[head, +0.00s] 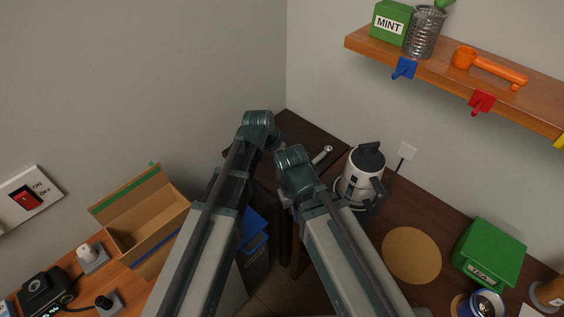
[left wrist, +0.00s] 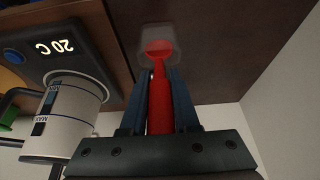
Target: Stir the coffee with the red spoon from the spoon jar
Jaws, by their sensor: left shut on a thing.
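In the left wrist view my left gripper (left wrist: 160,80) is shut on a red spoon (left wrist: 159,95), held between its two dark fingers. The spoon's bowl end points away from the gripper. It overlaps a pale, see-through vessel (left wrist: 157,32) over the dark brown surface. I cannot tell whether the bowl is inside the vessel or only in front of it, nor whether the vessel is the spoon jar. No coffee can be made out. In the head view both my arms reach to the back corner, and their links hide the grippers.
A kettle (head: 360,178) stands right of my arms; it also shows in the left wrist view (left wrist: 68,110), near a 20 C display (left wrist: 54,47). A round mat (head: 411,256) and green tea box (head: 489,253) lie farther right. An open carton (head: 145,222) is left. A shelf (head: 455,72) hangs above.

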